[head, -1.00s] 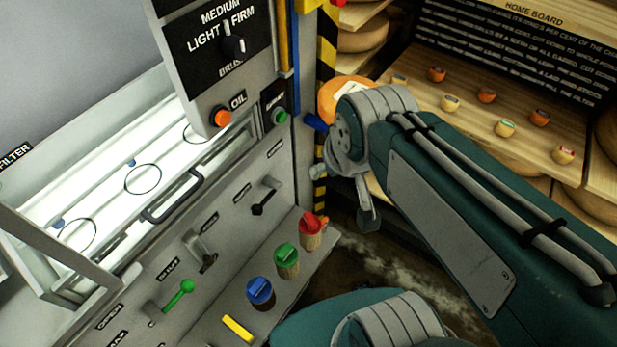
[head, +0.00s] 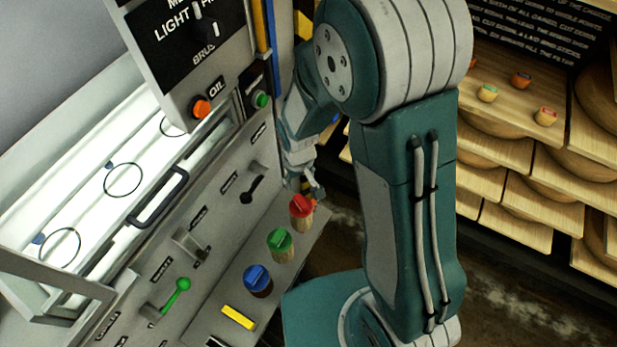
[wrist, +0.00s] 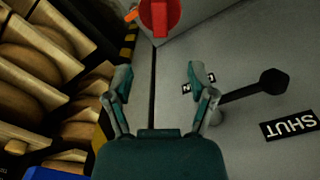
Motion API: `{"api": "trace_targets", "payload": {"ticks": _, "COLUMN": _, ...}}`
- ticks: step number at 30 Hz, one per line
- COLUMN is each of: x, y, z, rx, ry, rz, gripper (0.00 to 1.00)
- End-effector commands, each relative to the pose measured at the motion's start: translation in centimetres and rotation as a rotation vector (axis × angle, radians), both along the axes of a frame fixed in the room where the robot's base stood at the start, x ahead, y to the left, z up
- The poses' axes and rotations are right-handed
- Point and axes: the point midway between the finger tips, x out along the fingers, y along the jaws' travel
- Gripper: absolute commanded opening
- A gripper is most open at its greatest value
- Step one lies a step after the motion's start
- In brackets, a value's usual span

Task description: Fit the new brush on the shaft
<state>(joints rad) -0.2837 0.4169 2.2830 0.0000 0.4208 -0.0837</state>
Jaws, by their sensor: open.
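Three brush-like pieces with pale or brown lower parts stand on the grey ledge: a red-topped piece (head: 301,207), a green-topped piece (head: 280,243) and a blue-topped piece (head: 257,279). I cannot tell which is the new brush, and I cannot make out the shaft. My gripper (head: 308,186) is just above and behind the red-topped piece, partly hidden by my own arm. In the wrist view my gripper (wrist: 160,76) is open with nothing between its fingers.
The machine panel has a black lever (head: 252,188), a green-handled lever (head: 178,290) and an orange oil button (head: 201,107). A yellow block (head: 239,317) lies on the near ledge. Shelves of cheese wheels (head: 500,140) stand at the right, with small coloured pieces on top.

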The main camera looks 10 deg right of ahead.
Motion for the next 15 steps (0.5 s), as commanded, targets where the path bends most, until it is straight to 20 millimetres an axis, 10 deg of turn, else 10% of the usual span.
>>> {"api": "trace_targets", "payload": {"ticks": 15, "x": -0.3, "y": 0.4, "z": -6.1, "rx": -0.008, "ry": 0.025, "rz": 0.018, "gripper": 0.71}}
